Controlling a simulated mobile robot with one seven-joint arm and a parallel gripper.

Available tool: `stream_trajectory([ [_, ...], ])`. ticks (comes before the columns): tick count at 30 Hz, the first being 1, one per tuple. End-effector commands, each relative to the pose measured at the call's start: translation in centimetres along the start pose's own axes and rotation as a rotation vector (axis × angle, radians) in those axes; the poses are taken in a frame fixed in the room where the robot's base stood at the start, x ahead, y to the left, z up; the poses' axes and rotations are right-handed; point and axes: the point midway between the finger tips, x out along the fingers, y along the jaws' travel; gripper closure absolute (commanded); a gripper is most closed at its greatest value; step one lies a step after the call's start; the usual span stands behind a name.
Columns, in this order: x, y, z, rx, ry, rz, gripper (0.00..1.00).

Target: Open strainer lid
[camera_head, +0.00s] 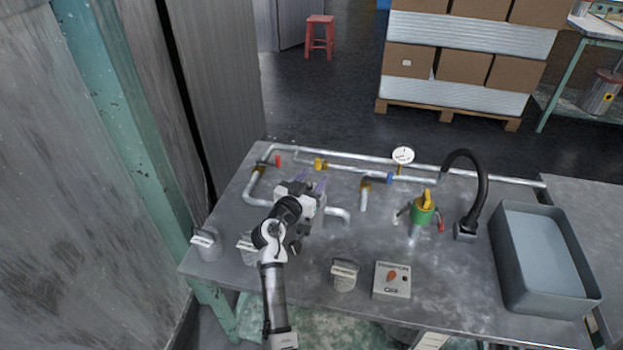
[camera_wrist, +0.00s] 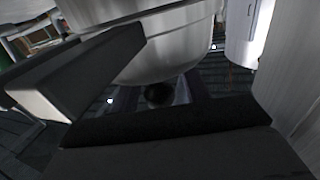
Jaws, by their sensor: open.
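My gripper (camera_head: 309,187) is open over the left part of the metal workbench, by the pipework. In the wrist view a rounded silver metal vessel (camera_wrist: 175,50) with a rim band fills the upper middle, close to a dark finger (camera_wrist: 95,70). It looks like the strainer body, but I cannot tell for sure. Whether the finger touches it is unclear. In the head view my arm and gripper hide most of what stands there, and I cannot make out the lid or its state.
Metal pipes (camera_head: 345,157) with coloured valves and a round gauge (camera_head: 402,156) run along the bench's back. Labelled grey containers (camera_head: 345,277) and a control box (camera_head: 391,281) stand at the front. A green-and-yellow fitting (camera_head: 422,213), black hose (camera_head: 482,185) and grey tub (camera_head: 508,270) are right.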

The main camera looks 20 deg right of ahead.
Motion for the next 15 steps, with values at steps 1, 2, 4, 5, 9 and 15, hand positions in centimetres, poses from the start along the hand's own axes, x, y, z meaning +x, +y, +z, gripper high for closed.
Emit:
stream_trajectory([
  [1,0.05,0.01,0.02,0.0,0.0,0.0,0.54],
  [2,0.05,0.01,0.03,0.0,0.0,0.0,0.54],
  [4,0.03,0.01,0.03,0.0,0.0,0.0,0.54],
  [5,0.03,0.01,0.03,0.0,0.0,0.0,0.54],
  [9,0.01,0.01,0.02,0.0,0.0,0.0,0.67],
  [15,-0.01,0.0,0.02,0.0,0.0,0.0,0.93],
])
